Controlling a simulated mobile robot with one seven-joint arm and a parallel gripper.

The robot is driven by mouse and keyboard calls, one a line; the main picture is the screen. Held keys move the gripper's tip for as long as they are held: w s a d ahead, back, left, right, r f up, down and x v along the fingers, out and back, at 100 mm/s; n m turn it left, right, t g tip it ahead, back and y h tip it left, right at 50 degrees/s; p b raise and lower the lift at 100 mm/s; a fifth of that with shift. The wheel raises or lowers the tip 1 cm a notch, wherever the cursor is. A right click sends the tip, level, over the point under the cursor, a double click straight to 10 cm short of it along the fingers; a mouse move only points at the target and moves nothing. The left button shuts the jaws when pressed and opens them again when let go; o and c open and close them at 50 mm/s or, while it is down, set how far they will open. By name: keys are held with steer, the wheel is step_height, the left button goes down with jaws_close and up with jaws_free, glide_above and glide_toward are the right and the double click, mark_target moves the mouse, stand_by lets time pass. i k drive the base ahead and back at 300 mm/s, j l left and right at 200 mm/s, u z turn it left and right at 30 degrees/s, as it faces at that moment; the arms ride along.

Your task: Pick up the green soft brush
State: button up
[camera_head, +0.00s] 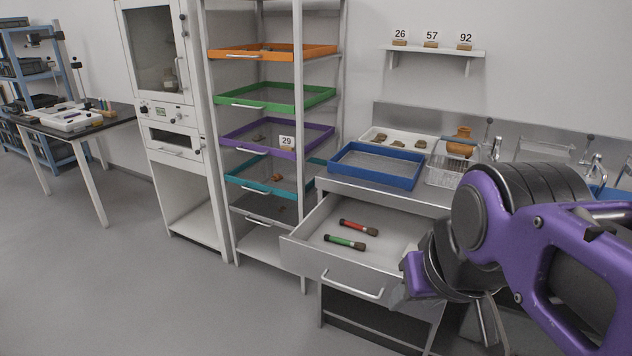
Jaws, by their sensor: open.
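The green soft brush (344,242) lies in the open drawer (316,257) below the steel counter. It has a green handle and a dark brown tip at its right end. A similar red brush (358,227) lies just behind it, apart from it. My gripper (488,325) is at the lower right, to the right of the drawer and partly cut off by the bottom edge. It is open, and no object shows in it. My purple arm hides the right part of the counter.
The blue tray (421,180) and a wire basket (441,179) stand on the counter above the drawer. The drawer front with its handle (352,286) sticks out into the room. Shelving with coloured trays (262,106) stands to the left. The floor at left front is clear.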

mark_target(358, 246)
steer(key=z, duration=1.6)
steer(key=u, duration=1.15)
steer(key=i+j+z, duration=0.1)
steer(key=j, duration=0.2)
steer(key=i+j+z, duration=0.1)
steer(key=i+j, duration=0.2)
steer(key=j, duration=0.35)
steer(key=i+j+z, duration=0.15)
steer(key=j, duration=0.15)
